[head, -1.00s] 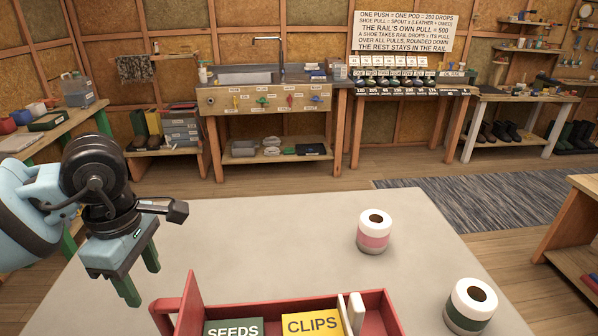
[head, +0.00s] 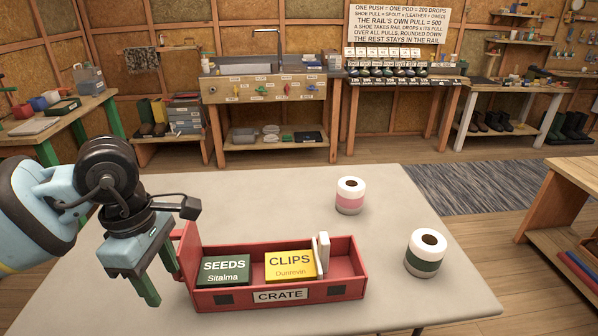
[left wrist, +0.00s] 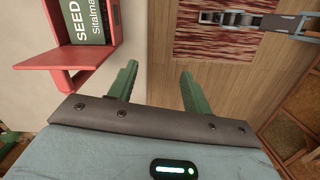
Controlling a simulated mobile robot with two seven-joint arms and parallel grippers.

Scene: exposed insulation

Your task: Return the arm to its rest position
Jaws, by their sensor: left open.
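My left gripper (head: 160,277) is open, with its two green fingers apart and nothing between them. It hangs at the left end of the red crate (head: 281,295) in the head view. In the left wrist view, the left gripper's fingers (left wrist: 158,92) are over the table edge and floor. The crate's red end (left wrist: 72,68) shows at the upper left there. The crate holds a green SEEDS packet (head: 222,270), a yellow CLIPS packet (head: 290,266) and a white upright piece (head: 321,254). My right gripper is not in the head view.
A pink-banded roll (head: 350,196) and a green-banded roll (head: 425,253) stand on the grey table (head: 262,195) right of the crate. A wooden bench (head: 570,200) is at the right. A workbench with a sink (head: 262,90) stands at the back wall.

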